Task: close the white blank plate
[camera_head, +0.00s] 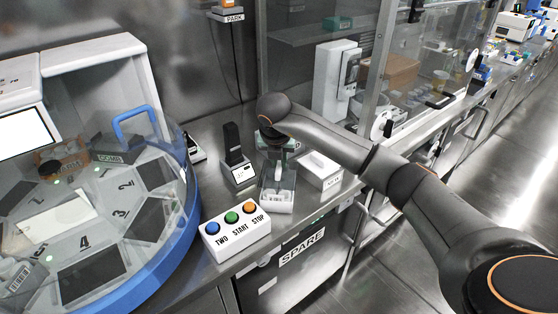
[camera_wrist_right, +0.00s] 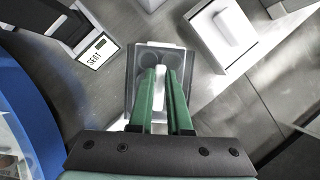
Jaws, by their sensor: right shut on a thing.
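My right gripper (camera_head: 277,168) is over the steel bench, above a small clear-sided holder (camera_head: 276,203) with a pale base. In the right wrist view its green fingers (camera_wrist_right: 160,82) are shut on a narrow white tab (camera_wrist_right: 160,73) in the middle of this holder. Round dark wells show in the holder (camera_wrist_right: 145,60) around the tab. A flat blank white plate (camera_head: 57,216) lies under the clear cover of the round blue-rimmed device at the left. I cannot tell which piece the task calls the white blank plate. My left gripper is not in view.
A white box (camera_head: 321,170) stands right of the holder. A three-button panel (camera_head: 235,230) is at the bench's front edge, beside the blue-rimmed device (camera_head: 178,240). A dark upright stand (camera_head: 237,160) is behind left. Glass panels (camera_head: 345,60) rise behind.

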